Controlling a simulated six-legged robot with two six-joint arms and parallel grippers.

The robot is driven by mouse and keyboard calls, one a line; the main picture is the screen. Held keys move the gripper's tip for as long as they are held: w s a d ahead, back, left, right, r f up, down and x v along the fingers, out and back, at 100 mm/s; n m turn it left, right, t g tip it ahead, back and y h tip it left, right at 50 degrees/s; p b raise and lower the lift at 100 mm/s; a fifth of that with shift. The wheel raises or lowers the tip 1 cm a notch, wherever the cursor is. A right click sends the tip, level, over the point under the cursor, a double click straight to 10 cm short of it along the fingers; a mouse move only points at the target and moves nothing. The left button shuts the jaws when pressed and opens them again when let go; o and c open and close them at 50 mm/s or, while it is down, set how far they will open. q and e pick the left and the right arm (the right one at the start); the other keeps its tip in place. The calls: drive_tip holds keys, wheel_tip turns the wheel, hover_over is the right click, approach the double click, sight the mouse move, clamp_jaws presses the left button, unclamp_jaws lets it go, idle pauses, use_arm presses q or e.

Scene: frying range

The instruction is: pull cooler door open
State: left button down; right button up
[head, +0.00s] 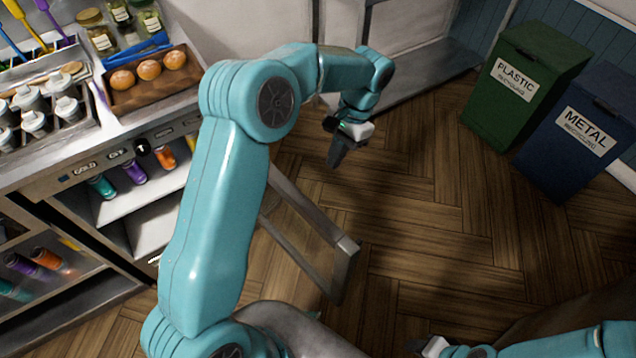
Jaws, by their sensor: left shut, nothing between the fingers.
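The cooler (137,207) is under the counter at left, with its shelves and several coloured cans showing. A grey-framed panel (318,217), apparently the cooler door, stands swung out over the floor; my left arm hides its hinge side. My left gripper (337,157) is shut and empty, pointing down above the floor beyond the panel's upper part. I see no contact between them. My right gripper (432,347) is at the bottom edge, partly cut off, and its fingers do not show clearly.
The counter holds a wooden tray (146,95) with buns, jars (98,32) and shakers (64,108). A green plastic bin (522,84) and a blue metal bin (578,135) stand at right. The wooden floor (430,220) between panel and bins is clear.

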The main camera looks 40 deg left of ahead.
use_arm(q)
drive_tip(key=s+a+f, duration=0.1)
drive_tip(key=s+f, duration=0.4)
drive_tip(key=s, duration=0.1)
drive_tip(key=shift+a+f+p, duration=0.15)
drive_tip(key=shift+p, duration=0.15)
